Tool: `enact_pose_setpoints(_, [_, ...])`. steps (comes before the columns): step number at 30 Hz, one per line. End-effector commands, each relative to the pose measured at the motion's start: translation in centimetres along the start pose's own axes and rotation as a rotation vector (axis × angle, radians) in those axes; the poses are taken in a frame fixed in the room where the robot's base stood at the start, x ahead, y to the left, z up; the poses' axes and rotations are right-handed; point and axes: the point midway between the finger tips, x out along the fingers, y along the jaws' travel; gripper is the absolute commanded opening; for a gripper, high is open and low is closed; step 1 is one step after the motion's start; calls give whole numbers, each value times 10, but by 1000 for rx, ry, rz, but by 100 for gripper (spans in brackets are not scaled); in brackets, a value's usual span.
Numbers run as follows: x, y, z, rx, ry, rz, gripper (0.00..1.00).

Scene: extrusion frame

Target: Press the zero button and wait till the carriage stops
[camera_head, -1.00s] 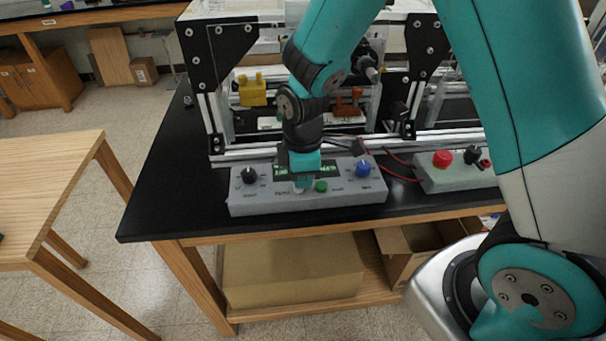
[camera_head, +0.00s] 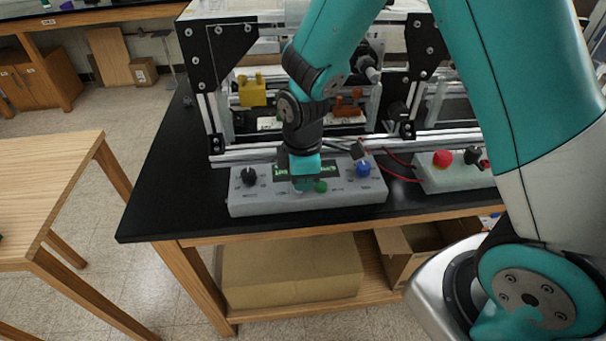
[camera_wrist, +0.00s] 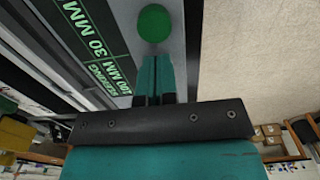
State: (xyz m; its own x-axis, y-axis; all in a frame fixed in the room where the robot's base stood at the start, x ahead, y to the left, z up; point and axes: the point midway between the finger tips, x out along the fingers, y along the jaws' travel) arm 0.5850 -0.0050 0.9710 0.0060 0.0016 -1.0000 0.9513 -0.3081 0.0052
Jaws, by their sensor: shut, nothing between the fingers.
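The grey control box (camera_head: 240,205) stands at the bench's front edge with a black knob, a blue knob, a green button (camera_head: 321,186) and a lit green display (camera_head: 349,170). In the wrist view the display (camera_wrist: 88,42) seems to read "30 MM", "100 MM" and "SEEKING". My gripper (camera_head: 303,187) is shut and empty, pointing down at the panel just left of the green button. The wrist view shows its closed fingers (camera_wrist: 154,80) below the green button (camera_wrist: 153,23). The fingertips hide the panel under them, so I cannot tell whether they touch a button there.
Behind the box stands the extrusion frame (camera_head: 222,70) with a yellow block (camera_head: 251,92) and a brown-red part (camera_head: 349,103) inside. A second grey box with a red button (camera_head: 442,158) stands to the right. A wooden table (camera_head: 50,190) is at left.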

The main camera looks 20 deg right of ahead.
Motion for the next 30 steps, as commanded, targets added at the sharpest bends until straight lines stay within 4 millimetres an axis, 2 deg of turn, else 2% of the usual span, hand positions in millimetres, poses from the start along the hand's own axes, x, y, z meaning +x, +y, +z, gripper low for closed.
enact_pose_setpoints(1, [-14, -2, 0, -2, -2, -4, 0])
enact_pose_setpoints(5, [-46, -2, -1, -4, 4, 7, 0])
enact_pose_setpoints(7, [-54, 0, -2, -3, 9, 15, 0])
enact_pose_setpoints(15, [-114, 1, -2, -3, 9, 15, 0])
enact_pose_setpoints(21, [-135, 1, -2, -3, 7, 12, 0])
enact_pose_setpoints(30, [-139, 1, -2, -3, 6, 11, 0])
